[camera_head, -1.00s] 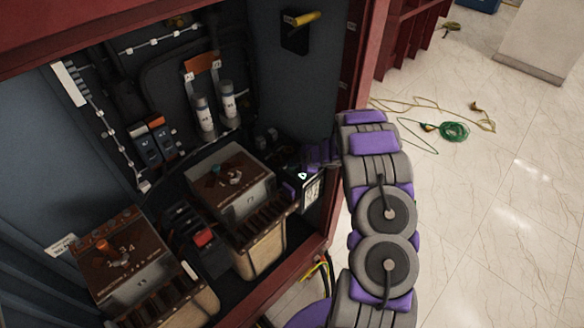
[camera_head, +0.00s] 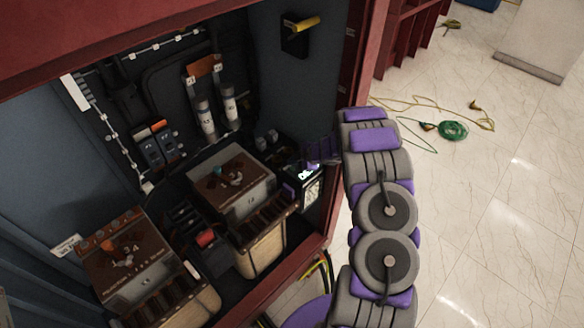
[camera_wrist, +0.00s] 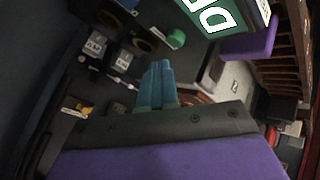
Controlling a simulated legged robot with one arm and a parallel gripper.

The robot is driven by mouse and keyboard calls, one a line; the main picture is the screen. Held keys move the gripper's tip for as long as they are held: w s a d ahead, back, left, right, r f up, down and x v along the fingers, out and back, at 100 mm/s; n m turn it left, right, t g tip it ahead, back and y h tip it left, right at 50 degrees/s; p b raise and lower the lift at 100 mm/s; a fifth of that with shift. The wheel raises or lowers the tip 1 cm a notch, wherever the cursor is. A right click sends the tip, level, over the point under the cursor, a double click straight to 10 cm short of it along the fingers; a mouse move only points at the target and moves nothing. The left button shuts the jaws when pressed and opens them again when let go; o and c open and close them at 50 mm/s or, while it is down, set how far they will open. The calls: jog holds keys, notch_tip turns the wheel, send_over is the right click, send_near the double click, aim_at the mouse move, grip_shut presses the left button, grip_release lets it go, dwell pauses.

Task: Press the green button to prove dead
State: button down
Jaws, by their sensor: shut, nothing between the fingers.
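A round green button (camera_wrist: 176,39) shows near the top middle in the wrist view, on a dark surface. My gripper (camera_wrist: 157,82) is shut and empty, its teal fingertips together, below the button in the picture with a visible gap between them. A green display (camera_wrist: 212,16) with large white letters, partly cut off and seeming to start "DE", is at the top edge. In the head view the lit device (camera_head: 309,174) stands at the right inside the cabinet, beside my purple wrist. The fingertips and button cannot be made out there.
Two brown-topped transformers (camera_head: 232,178) (camera_head: 125,255) fill the cabinet's lower part. The red cabinet frame (camera_head: 345,110) runs close to my arm. Small labelled blocks (camera_wrist: 95,43) sit left in the wrist view.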

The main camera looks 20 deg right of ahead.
aim_at(294, 171)
notch_tip(294, 171, up, 4)
jog(key=p, duration=0.3)
jog(key=shift+r, duration=0.2)
jog(key=shift+f, duration=0.1)
dwell(0.6)
